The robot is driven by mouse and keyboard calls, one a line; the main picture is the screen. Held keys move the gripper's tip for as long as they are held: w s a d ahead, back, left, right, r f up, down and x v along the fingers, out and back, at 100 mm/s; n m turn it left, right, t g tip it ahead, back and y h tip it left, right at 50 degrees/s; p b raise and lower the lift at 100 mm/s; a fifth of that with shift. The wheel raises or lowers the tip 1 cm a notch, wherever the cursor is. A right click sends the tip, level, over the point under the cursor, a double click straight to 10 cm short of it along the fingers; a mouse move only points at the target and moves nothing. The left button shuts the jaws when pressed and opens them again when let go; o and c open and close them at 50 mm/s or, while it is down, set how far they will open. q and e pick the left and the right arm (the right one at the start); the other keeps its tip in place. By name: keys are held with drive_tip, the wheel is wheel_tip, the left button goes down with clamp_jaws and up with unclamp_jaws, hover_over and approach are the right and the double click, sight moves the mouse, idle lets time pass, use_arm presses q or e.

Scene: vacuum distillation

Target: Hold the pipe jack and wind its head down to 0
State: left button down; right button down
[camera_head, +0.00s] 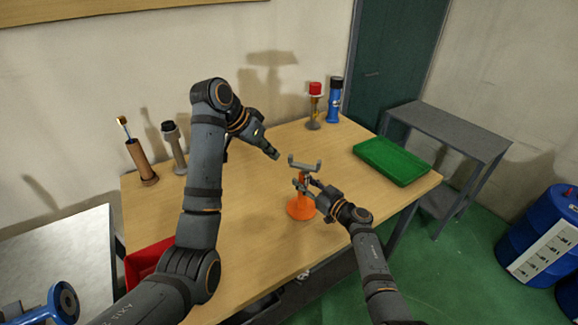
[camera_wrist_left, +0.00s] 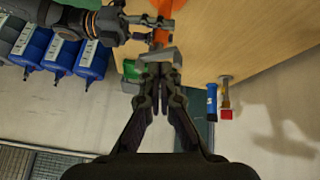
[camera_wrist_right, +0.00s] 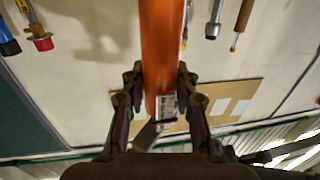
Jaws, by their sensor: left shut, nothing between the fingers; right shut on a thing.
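The pipe jack stands on the wooden table with an orange conical base (camera_head: 301,207) and a grey forked head (camera_head: 304,164) on top. My right gripper (camera_head: 308,187) is shut on the jack's upper body, just below the head; in the right wrist view the orange body (camera_wrist_right: 162,50) runs between its fingers (camera_wrist_right: 160,85). My left gripper (camera_head: 275,154) is shut and empty, beside the head on its left. In the left wrist view its closed fingertips (camera_wrist_left: 157,65) overlap the head (camera_wrist_left: 150,54), and I cannot tell whether they touch. The scale reading is not legible.
A green tray (camera_head: 392,160) lies at the table's right end. A red-topped tool (camera_head: 315,104) and a blue one (camera_head: 334,100) stand at the back. A brown cylinder (camera_head: 141,161) and a grey tool (camera_head: 174,146) stand at back left. A red bin (camera_head: 147,262) sits at front left.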

use_arm(q)
drive_tip(key=w+d+f+m, duration=0.4)
drive_tip(key=f+m, duration=0.4)
drive_tip(key=m, duration=0.3)
drive_tip(key=shift+w+d+f+m+h, duration=0.2)
drive_tip(key=shift+w+m+h, duration=0.1)
drive_tip(key=shift+w+m, duration=0.1)
drive_tip(key=shift+w+a+m+g+h, duration=0.2)
drive_tip(key=shift+w+m+g+h, duration=0.15)
drive_tip(key=shift+m, duration=0.55)
idle(0.4)
